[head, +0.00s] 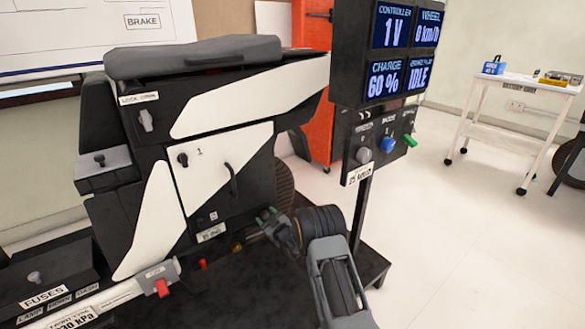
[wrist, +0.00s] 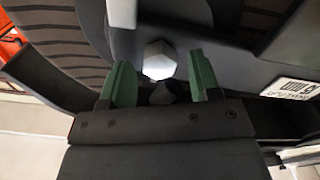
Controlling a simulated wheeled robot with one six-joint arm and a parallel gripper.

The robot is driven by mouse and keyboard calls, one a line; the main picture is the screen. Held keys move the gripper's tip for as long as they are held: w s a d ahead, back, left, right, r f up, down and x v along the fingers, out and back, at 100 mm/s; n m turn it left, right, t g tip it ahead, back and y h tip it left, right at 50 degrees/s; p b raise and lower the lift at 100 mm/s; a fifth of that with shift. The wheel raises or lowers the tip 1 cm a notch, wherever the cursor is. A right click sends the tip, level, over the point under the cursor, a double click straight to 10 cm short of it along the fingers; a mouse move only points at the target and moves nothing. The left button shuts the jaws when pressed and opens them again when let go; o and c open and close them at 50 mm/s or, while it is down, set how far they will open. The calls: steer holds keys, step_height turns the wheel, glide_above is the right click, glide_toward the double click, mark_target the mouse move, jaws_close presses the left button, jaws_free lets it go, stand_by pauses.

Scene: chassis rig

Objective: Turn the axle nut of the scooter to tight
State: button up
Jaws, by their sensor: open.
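The axle nut (wrist: 159,60) is a pale grey hexagonal nut on the dark wheel side of the scooter in the wrist view. My gripper (wrist: 162,80) is open, with one green finger on each side of the nut in the picture. Whether the fingers reach over the nut in depth, or touch it, I cannot tell. In the head view the scooter (head: 215,140) is a black and white body, and my gripper (head: 267,215) is at its lower right, by the rear wheel (head: 284,182). I cannot make out the nut in the head view.
A display panel (head: 350,60) with switches stands on a post right of the scooter, close to my arm. A dark platform (head: 375,265) lies under the scooter. An orange cabinet (head: 318,90) is behind. A white cart (head: 515,85) stands far right, with clear floor before it.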

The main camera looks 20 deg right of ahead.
steer(key=n, duration=0.5)
steer(key=shift+a+f+n, duration=0.1)
steer(key=shift+n, duration=0.3)
steer(key=p+v, duration=0.5)
steer(key=v, duration=0.9)
step_height(320, 180, up, 30)
steer(key=s+m+g+h+p, duration=0.2)
steer(key=m+g+h+p, duration=0.3)
steer(key=p, duration=1.1)
steer(key=shift+d+r+g, duration=0.2)
steer(key=shift+d+g, duration=0.1)
steer(key=shift+d, duration=0.1)
